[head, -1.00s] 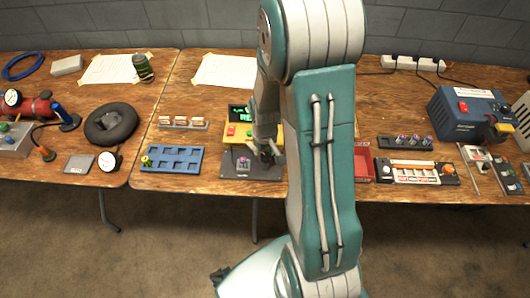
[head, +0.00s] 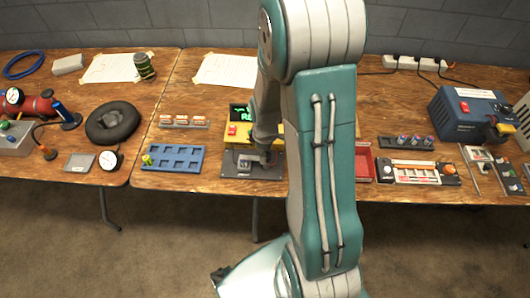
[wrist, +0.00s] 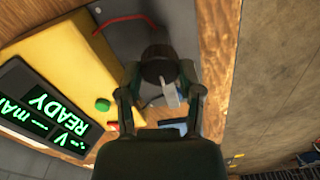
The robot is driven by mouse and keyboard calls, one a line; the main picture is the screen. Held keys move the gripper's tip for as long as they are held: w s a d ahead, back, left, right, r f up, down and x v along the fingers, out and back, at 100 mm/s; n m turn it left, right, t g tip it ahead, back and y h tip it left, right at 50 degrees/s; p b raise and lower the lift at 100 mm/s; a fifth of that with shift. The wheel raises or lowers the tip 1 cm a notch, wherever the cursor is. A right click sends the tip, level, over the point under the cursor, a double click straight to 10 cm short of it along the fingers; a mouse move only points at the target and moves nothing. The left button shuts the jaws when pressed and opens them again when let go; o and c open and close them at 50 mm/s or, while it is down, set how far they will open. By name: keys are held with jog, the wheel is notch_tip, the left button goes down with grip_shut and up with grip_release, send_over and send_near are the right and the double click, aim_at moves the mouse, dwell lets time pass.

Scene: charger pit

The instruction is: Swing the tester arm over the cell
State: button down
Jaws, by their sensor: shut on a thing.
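The yellow tester (head: 241,133) stands on the middle table with a dark plate (head: 229,168) in front of it. Its green display (wrist: 45,105) reads READY in the wrist view. My gripper (head: 262,160) is low over the plate. In the wrist view my gripper (wrist: 158,80) is shut on the tester arm's dark round end (wrist: 157,66), with a pale grey piece (wrist: 170,93) showing between the fingers. My gripper partly hides the plate, so I cannot make out the cell clearly or tell whether the tester arm is over it.
A blue tray (head: 172,158) with square pockets lies left of the plate, and a rack of small cells (head: 184,122) is behind it. A red tray (head: 363,163) is to the right, partly behind my arm. The table's front edge is close to the plate.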

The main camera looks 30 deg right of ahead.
jog(key=shift+s+n, duration=0.1)
jog(key=shift+n, duration=0.2)
jog(key=shift+c, duration=1.3)
grip_release()
notch_tip(320, 180, up, 12)
jog(key=shift+f, duration=0.1)
